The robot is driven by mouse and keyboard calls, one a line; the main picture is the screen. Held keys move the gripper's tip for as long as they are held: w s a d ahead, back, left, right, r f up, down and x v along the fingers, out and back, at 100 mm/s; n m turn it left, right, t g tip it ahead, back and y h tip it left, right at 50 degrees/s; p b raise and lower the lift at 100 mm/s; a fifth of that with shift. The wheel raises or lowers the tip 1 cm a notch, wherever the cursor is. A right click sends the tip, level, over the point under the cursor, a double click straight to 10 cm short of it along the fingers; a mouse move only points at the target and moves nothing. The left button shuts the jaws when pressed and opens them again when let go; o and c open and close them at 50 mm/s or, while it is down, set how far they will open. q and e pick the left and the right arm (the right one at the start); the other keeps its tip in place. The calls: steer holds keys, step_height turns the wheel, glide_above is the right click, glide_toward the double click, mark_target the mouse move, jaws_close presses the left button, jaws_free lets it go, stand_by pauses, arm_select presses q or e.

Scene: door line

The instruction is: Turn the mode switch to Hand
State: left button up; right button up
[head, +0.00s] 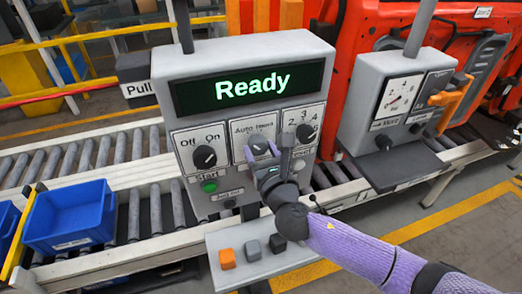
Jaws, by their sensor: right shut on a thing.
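The mode switch (258,147) is the dark knob on the middle plate of the grey control panel (245,55). The plate's label reads "Auto" at left and a partly hidden word at right, likely "Hand". My right gripper (264,150) reaches up from the lower right and is shut on the switch knob. The fingers cover much of the knob, so its pointer direction cannot be told. My left gripper is not in view.
An Off/On knob (205,157) is left of the switch and a numbered selector (303,133) is right. A green Start button (209,186) sits below. A shelf with small blocks (252,250) is under the panel. A blue bin (70,217) stands on the roller conveyor.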

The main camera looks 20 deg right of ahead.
steer(key=m, duration=0.3)
steer(key=shift+m, duration=0.4)
steer(key=m, duration=0.4)
steer(key=shift+m, duration=0.3)
steer(key=m, duration=0.4)
steer(key=shift+b, duration=0.35)
steer(key=shift+m, duration=1.7)
